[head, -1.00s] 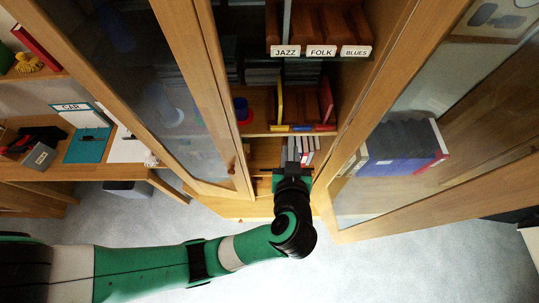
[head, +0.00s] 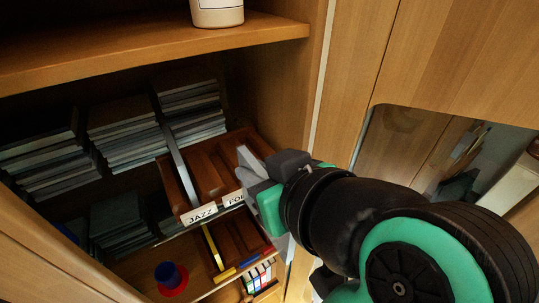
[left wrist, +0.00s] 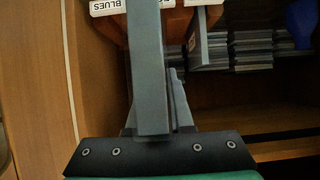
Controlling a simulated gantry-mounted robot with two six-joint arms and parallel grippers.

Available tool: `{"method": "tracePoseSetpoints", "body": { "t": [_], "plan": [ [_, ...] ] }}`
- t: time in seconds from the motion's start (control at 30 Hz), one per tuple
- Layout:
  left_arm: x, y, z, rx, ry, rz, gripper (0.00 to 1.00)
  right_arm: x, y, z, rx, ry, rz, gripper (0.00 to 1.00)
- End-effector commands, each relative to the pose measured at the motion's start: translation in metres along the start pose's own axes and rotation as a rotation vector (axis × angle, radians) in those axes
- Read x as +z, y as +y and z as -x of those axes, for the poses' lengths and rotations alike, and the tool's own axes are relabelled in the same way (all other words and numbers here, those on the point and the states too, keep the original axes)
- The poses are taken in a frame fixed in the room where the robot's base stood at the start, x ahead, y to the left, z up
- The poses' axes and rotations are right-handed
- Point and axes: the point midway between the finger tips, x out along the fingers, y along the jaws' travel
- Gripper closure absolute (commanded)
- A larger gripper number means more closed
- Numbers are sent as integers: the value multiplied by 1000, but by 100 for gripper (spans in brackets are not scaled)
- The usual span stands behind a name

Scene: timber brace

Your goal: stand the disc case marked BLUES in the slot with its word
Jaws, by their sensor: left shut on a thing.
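My left gripper (head: 258,178) is shut at the front right of a brown wooden rack (head: 215,163) on the cabinet shelf. A long grey bar (left wrist: 146,70) runs up the left wrist view from the black gripper base. I cannot tell whether it is a finger or the edge of the held case, and no word shows on it. The rack's labels JAZZ (head: 201,213) and FOLK (head: 234,198) show in the head view, the second partly covered by my gripper. The BLUES label (left wrist: 107,6) shows in the left wrist view, left of the bar. My right gripper is not in view.
Stacks of grey cases (head: 122,133) fill the shelf left of the rack. A lower shelf holds a blue cup (head: 168,274) on a red disc and a coloured divider rack (head: 238,245). The shelf above (head: 150,50) and the cabinet's right wall (head: 285,100) bound the space.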

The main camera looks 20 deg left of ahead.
Motion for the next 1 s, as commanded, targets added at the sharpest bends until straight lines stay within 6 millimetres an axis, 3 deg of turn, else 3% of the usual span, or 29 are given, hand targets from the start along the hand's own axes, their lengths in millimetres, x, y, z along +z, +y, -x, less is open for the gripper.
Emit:
{"method": "tracePoseSetpoints", "body": {
  "t": [0.27, 1.0],
  "plan": [
    [-2, 0, -5, 0, 0, 0, 100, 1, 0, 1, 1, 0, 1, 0],
    [-35, 0, -64, -1, 1, 1, 100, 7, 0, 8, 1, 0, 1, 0]
  ]
}}
